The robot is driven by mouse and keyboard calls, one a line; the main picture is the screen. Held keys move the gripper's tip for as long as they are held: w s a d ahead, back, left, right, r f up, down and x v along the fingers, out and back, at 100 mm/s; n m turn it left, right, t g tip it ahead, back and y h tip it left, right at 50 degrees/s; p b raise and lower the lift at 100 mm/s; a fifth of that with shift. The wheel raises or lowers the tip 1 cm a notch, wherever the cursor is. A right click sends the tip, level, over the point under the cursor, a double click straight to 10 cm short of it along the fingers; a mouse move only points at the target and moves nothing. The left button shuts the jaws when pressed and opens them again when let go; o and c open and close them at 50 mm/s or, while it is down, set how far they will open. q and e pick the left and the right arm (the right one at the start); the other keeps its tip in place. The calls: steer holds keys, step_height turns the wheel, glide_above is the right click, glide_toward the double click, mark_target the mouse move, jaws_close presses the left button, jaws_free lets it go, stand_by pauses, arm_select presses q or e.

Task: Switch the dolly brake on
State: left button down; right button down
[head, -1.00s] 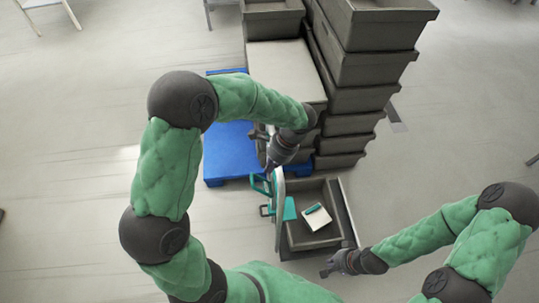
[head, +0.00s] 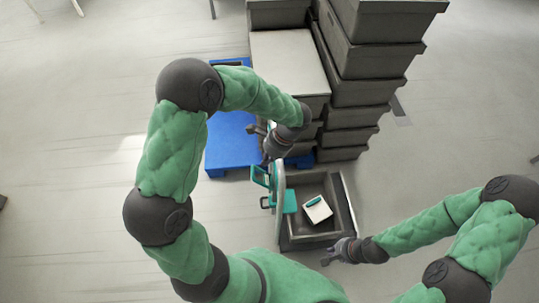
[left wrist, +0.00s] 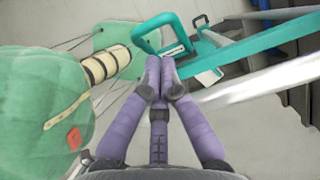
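A low dolly (head: 343,190) carries an open grey crate (head: 325,232). At its left side are a teal loop (head: 259,178), a teal plate (head: 290,201) and a small dark loop (head: 265,203); which is the brake I cannot tell. My left gripper (head: 265,160) is just above the teal loop. In the left wrist view its purple fingertips (left wrist: 161,62) are together with nothing visible between them, close to the teal loop (left wrist: 143,40); contact is unclear. My right gripper (head: 326,256) is by the crate's front edge, its fingers too small to judge.
A notepad (head: 317,210) with a teal item lies in the crate. Behind stand a tall stack of grey crates (head: 375,65) and a blue pallet (head: 228,147) with more crates.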

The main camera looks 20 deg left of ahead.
arm_select(q)
steer(key=x, duration=0.4)
steer(key=shift+f, duration=0.25)
steer(key=shift+s+a, duration=0.1)
steer(key=shift+a, duration=0.05)
steer(key=shift+s+a+f+h, duration=0.15)
steer(key=shift+a+h, duration=0.1)
steer(key=shift+h, duration=0.15)
